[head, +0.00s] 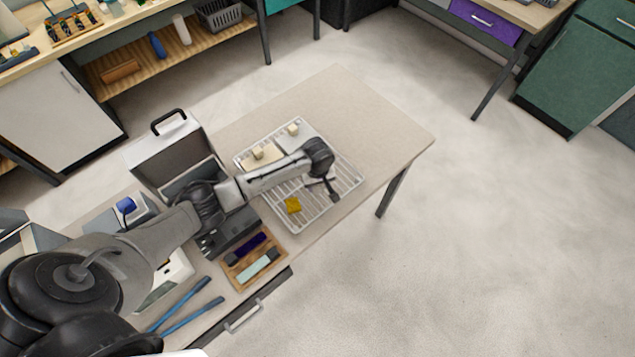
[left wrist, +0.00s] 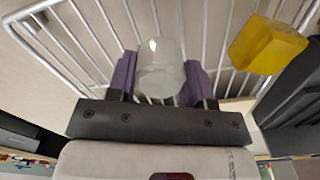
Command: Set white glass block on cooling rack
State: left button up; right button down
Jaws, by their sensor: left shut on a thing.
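The cooling rack (head: 313,218) is a white wire grid on the table; its wires fill the upper part of the left wrist view (left wrist: 205,25). My left gripper (head: 333,194) is over the right part of the rack, pointing down. In the left wrist view its purple fingers (left wrist: 160,80) are shut on the white glass block (left wrist: 160,67), a pale, translucent piece. The block is in front of the rack wires; I cannot tell whether it touches them. In the head view the gripper hides it. My right gripper is not in view.
A yellow block (head: 293,205) lies on the rack close to my left gripper, also in the left wrist view (left wrist: 264,45). Two cream blocks (head: 257,153) (head: 292,129) are at the rack's far side. An open case (head: 163,143) and a wooden tray (head: 243,283) stand left of the rack. The table's far right (head: 380,120) is clear.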

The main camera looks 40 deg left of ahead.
pick_arm(q)
jog(key=shift+f, duration=0.2)
jog(key=o, duration=1)
notch_tip(320, 180, up, 12)
jog(key=shift+r, duration=0.2)
